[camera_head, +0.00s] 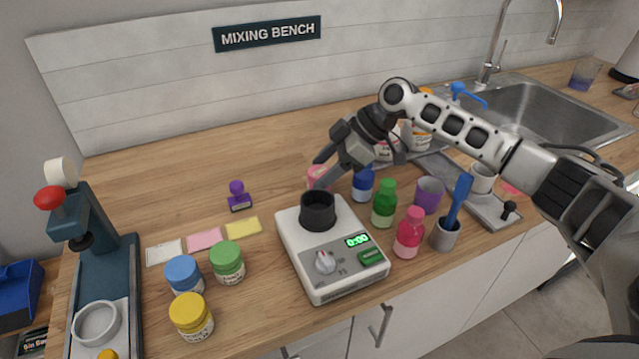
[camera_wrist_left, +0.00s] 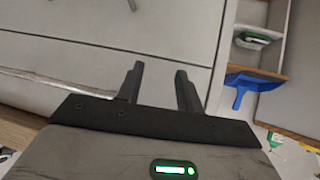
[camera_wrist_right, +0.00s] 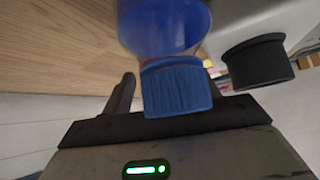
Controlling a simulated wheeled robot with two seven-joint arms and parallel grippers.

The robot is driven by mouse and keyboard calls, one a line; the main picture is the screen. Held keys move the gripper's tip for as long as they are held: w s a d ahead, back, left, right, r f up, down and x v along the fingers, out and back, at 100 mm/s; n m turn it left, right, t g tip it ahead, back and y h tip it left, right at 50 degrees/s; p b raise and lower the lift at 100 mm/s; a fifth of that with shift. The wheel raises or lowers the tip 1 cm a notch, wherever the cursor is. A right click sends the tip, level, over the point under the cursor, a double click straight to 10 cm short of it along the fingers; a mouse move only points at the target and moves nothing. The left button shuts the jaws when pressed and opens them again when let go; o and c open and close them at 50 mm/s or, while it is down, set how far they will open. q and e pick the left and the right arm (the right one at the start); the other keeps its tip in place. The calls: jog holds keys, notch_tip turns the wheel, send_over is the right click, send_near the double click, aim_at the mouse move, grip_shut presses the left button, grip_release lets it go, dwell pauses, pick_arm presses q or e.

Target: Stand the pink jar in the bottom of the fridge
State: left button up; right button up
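The pink jar (camera_head: 317,175) stands on the wooden bench behind the white mixer scale, partly hidden by my right gripper. My right gripper (camera_head: 323,169) reaches in from the right, fingers apart, right at the jar; I cannot tell whether it touches. The left gripper is outside the head view. I see no fridge.
The scale (camera_head: 310,260) carries a black cup (camera_head: 318,210). Close to my right gripper stand the blue bottle (camera_head: 363,184), a green bottle (camera_head: 384,207) and a purple cup (camera_head: 429,194). A pink-red bottle (camera_head: 409,236) stands near the front edge. The bench behind the purple stamp (camera_head: 239,196) is clear.

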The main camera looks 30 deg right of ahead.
jog(key=c, duration=0.8)
jog(key=shift+c, duration=0.2)
jog(key=shift+r, duration=0.15)
